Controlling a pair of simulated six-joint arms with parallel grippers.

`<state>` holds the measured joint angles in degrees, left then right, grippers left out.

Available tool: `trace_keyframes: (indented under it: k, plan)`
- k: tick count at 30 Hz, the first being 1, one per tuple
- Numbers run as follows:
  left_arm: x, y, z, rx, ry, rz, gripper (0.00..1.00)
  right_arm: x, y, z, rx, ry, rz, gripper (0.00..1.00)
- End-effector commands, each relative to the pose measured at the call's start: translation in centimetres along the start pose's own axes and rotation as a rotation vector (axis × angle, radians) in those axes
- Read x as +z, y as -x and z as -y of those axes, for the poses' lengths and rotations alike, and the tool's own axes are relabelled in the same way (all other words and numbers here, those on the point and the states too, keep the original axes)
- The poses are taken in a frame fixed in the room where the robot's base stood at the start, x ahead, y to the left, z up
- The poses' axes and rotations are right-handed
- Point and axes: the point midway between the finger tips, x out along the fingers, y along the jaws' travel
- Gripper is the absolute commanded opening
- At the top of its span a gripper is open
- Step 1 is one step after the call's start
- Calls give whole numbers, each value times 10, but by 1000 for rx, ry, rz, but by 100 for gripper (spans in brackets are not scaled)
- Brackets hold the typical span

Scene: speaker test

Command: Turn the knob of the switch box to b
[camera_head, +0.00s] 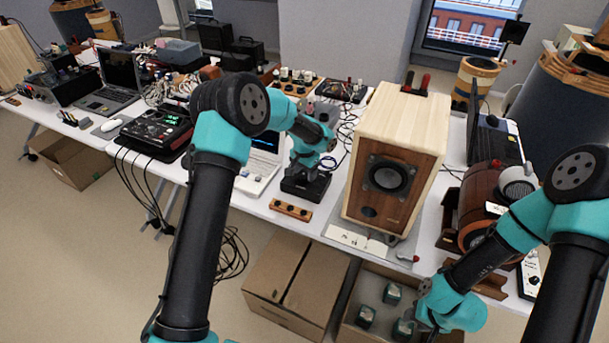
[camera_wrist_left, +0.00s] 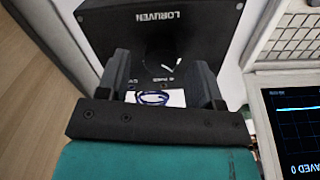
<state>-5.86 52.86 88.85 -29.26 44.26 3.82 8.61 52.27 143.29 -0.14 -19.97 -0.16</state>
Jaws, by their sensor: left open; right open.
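The switch box (camera_wrist_left: 110,30) is black with LORUVEN lettering and fills the top middle of the left wrist view. Its dark round knob (camera_wrist_left: 160,55) shows between the fingers of my left gripper (camera_wrist_left: 160,78). The fingers are open, one on each side of the knob; I cannot tell whether they touch it.
A wooden speaker (camera_head: 392,165) stands right of the left gripper. A wooden block with knobs (camera_head: 290,209) lies in front of it. The white laptop (camera_head: 258,172) is to its left. A brown barrel-shaped item (camera_head: 480,205) stands on the right. Cardboard boxes (camera_head: 295,285) sit below the table edge.

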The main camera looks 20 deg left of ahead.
Motion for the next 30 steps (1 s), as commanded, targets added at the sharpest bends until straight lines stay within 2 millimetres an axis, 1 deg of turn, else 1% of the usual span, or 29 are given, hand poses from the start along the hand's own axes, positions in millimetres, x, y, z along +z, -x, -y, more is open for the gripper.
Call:
trace_keyframes:
  k: [1,3,6,14,27,30]
  plan:
    - [0,-6,0,0,1,1,60,0,0,0,0,0,0,43]
    - [0,-11,0,0,1,0,60,0,0,0,0,0,0,43]
    - [0,-16,0,0,0,0,60,0,0,0,0,0,0,43]
    - [0,-16,0,0,0,0,60,0,0,0,0,0,0,43]
    - [0,-16,0,0,0,0,19,0,0,0,0,0,0,43]
    - [0,-16,0,0,0,-1,11,0,0,0,0,0,0,43]
